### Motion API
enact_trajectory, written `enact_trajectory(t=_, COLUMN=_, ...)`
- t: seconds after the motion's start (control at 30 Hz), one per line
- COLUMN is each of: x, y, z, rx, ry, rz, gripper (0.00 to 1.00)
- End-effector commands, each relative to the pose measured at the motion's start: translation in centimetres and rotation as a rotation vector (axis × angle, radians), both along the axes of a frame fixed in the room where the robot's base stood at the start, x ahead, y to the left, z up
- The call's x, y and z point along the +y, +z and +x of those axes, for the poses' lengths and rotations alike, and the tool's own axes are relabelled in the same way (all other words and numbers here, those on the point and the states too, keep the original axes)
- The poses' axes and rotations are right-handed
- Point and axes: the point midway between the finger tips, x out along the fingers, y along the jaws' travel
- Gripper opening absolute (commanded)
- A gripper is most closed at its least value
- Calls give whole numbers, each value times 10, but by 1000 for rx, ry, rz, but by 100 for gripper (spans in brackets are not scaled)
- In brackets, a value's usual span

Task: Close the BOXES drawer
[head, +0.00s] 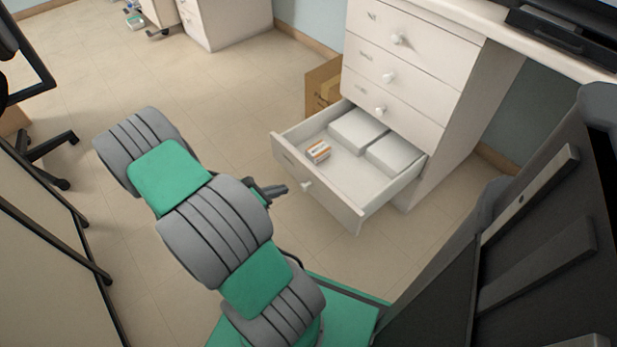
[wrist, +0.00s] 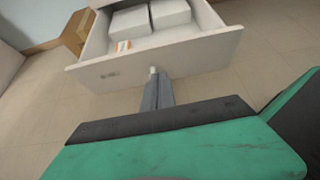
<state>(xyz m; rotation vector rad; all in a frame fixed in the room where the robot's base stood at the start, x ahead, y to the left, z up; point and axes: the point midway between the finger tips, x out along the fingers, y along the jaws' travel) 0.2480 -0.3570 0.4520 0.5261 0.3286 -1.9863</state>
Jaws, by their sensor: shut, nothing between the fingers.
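The open bottom drawer (head: 342,181) sticks out of a white cabinet in the head view. It holds two white boxes (head: 357,130) at the back and a small orange-and-white box (head: 318,151) near the left front. A round knob (head: 306,185) sits on its front. My gripper (head: 281,190) is shut and empty, just in front of the drawer front near the knob. In the wrist view the drawer front (wrist: 190,58) spans the upper part, and my gripper's fingertips (wrist: 154,80) point at the knob. I cannot tell whether they touch it. The drawer's label is too small to read.
The three drawers above (head: 400,75) are shut. A cardboard box (head: 322,88) stands on the floor left of the cabinet. An office chair (head: 38,150) is at the far left. The floor in front and left of the drawer is clear.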

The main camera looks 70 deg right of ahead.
Motion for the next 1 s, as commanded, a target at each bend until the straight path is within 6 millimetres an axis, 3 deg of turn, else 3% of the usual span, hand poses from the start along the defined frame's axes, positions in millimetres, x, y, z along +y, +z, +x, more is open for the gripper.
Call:
enact_trajectory(t=0.4, x=-68, y=-50, z=-37, rx=-5, ry=-9, rz=1, gripper=0)
enact_trajectory(t=0.53, x=-89, y=-46, z=-46, rx=-6, ry=-8, rz=-1, gripper=0)
enact_trajectory(t=0.7, x=-101, y=-44, z=-52, rx=-4, ry=-4, rz=1, gripper=0)
enact_trajectory(t=1.0, x=-101, y=-43, z=-52, rx=-4, ry=-3, rz=1, gripper=0)
